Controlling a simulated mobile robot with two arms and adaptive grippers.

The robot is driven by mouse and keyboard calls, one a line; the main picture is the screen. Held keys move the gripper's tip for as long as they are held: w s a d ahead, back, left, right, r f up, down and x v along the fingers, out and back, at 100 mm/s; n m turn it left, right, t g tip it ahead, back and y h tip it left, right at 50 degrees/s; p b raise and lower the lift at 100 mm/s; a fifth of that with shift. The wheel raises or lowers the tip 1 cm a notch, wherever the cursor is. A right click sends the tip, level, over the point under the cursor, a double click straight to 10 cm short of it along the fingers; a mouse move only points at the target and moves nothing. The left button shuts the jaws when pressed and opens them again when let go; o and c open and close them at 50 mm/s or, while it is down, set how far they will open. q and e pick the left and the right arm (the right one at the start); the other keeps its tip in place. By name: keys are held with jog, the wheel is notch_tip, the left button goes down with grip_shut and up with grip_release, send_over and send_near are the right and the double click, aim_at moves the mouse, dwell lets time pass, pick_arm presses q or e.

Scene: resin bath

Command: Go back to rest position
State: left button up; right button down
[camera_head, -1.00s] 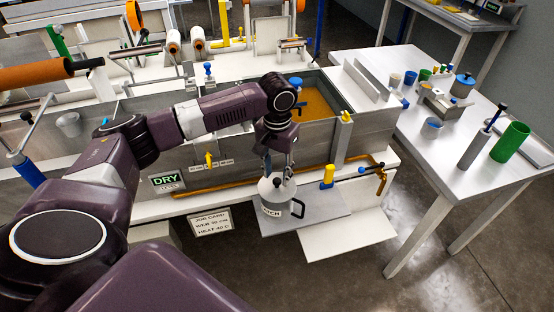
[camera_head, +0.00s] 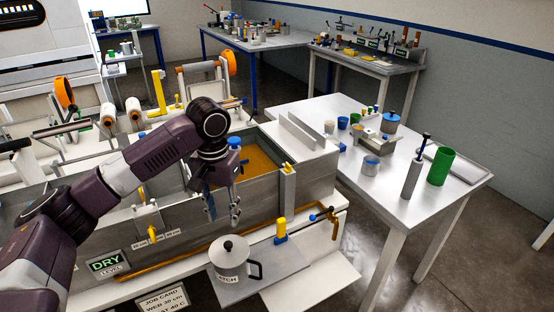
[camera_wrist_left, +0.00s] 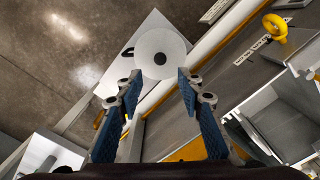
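My left gripper (camera_head: 222,212) hangs beside the front wall of the resin bath, above and a little behind the jug. In the left wrist view its two blue-padded fingers (camera_wrist_left: 156,88) are spread apart with nothing between them. The white lidded jug (camera_head: 231,262) with a dark handle stands upright on a grey plate (camera_head: 278,270) in front of the bath. It also shows from above in the left wrist view (camera_wrist_left: 160,52), beyond the fingertips and apart from them. My right gripper is not in any view.
The resin bath (camera_head: 288,190) holds amber liquid (camera_head: 262,163). A yellow-handled valve (camera_head: 280,230) stands near the jug. A white table (camera_head: 375,200) at the right carries a green cylinder (camera_head: 440,167), a grey cylinder (camera_head: 412,180) and cups. Open floor lies at the lower right.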

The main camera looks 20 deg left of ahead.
pick_arm(q)
jog(key=s+d+f+m, duration=0.2)
jog(key=d+f, duration=0.4)
jog(key=s+d+f+m, duration=0.2)
jog(key=s+d+f, duration=0.1)
jog(key=d+f, duration=0.3)
jog(key=s+d+f+m+t+h, duration=0.1)
jog(key=s+d+f+t+h, duration=0.2)
jog(key=s+d+f, duration=0.55)
jog(key=s+a+r+n+y, duration=0.1)
jog(key=s+a+n+y, duration=0.15)
jog(key=s+a, duration=0.75)
notch_tip(320, 180, down, 26)
jog(key=s+d+b, duration=0.2)
jog(key=s+a+f+g, duration=0.1)
jog(key=s+f, duration=0.8)
jog(key=f, duration=0.1)
jog(key=s+a+f+g+b, duration=0.1)
jog(key=s+a+f, duration=0.1)
jog(key=s+f, duration=0.7)
jog(key=shift+a+f+m, duration=0.3)
jog(key=shift+f+m, duration=0.05)
jog(key=shift+m, duration=0.1)
